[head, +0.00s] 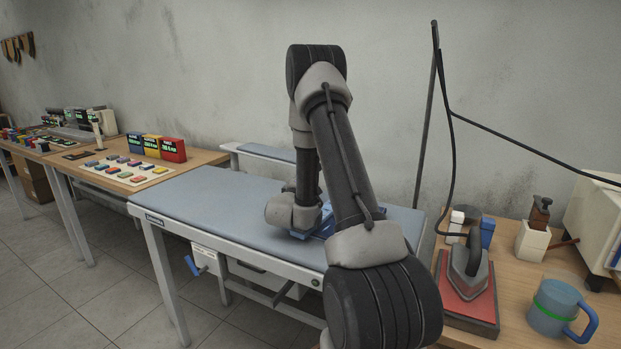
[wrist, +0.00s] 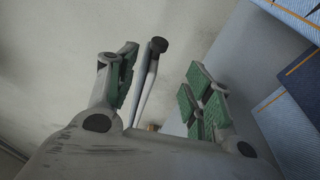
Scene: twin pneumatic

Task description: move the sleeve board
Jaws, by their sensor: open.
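The sleeve board (head: 265,152) appears to be the narrow grey-blue padded board on a pale frame at the back of the ironing table (head: 190,205), by the wall. My arm hides its right end in the head view. My gripper (wrist: 162,68) shows in the wrist view with its green-padded fingers spread and nothing held between them. In the head view my arm hides the fingers, and my wrist is low over the ironing table. In the wrist view a pale rod with a dark knob (wrist: 158,45) shows beyond the fingers; I cannot tell what it belongs to.
Blue denim (wrist: 290,95) with orange stitching lies right of the fingers. An iron (head: 468,262) stands on a red pad at right, near a blue mug (head: 560,308) and a hanging cord. Coloured boxes (head: 157,147) stand on the left table. The ironing table's left part is clear.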

